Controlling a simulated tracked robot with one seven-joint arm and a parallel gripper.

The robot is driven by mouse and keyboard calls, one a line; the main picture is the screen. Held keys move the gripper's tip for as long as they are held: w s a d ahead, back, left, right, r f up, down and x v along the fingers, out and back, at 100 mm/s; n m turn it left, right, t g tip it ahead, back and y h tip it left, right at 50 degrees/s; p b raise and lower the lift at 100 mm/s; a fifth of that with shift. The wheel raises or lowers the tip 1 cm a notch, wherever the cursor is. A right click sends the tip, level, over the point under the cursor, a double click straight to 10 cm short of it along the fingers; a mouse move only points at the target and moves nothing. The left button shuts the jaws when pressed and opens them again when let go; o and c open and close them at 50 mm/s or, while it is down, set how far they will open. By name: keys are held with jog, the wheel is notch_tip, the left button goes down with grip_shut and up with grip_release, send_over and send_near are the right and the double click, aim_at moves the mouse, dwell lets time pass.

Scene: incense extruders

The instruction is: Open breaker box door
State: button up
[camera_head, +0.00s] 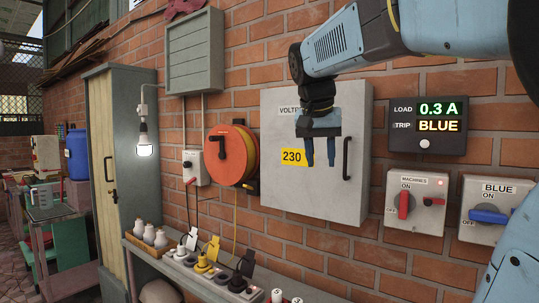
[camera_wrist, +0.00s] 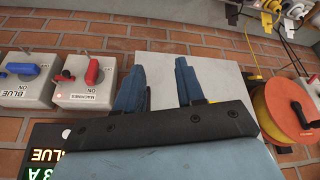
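A light grey wall box (camera_head: 280,198), taken as the breaker box, hangs on the brick wall with its door shut. A yellow 230 label (camera_head: 293,157) and a partly covered "VOLT" label are on its front. A black vertical bar handle (camera_head: 346,158) is near the door's right edge. My gripper (camera_head: 320,152) is open and empty, fingers pointing down, in front of the door between the label and the handle. In the wrist view the fingers (camera_wrist: 160,75) are apart with the pale box front (camera_wrist: 218,72) behind them.
Right of the box are a load display (camera_head: 428,127), a machines switch (camera_head: 416,203) and a blue switch (camera_head: 487,212). Left are an orange cable reel (camera_head: 231,155) and a small switch box (camera_head: 195,168). A bench with plugs (camera_head: 204,262) runs below. A slatted grey cabinet (camera_head: 195,52) hangs higher left.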

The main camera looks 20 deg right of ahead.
aim_at(345, 153)
jog(key=w+d+r+m+g+h, duration=0.1)
jog(key=w+d+r+m+g, duration=0.1)
jog(key=w+d+r+m, duration=0.6)
jog(key=shift+n, duration=0.9)
jog(key=w+d+f, duration=0.1)
jog(key=d+f, duration=0.1)
jog(key=f, duration=0.1)
jog(key=w+d+f, duration=0.1)
jog(key=d+f, duration=0.1)
jog(key=f, duration=0.1)
jog(key=w+d+f, duration=0.1)
jog(key=d+f, duration=0.1)
jog(key=f, duration=0.1)
jog(key=shift+w+f, duration=0.15)
jog(key=shift+f, duration=0.15)
jog(key=shift+c, duration=0.3)
grip_shut()
jog(key=shift+a, duration=0.15)
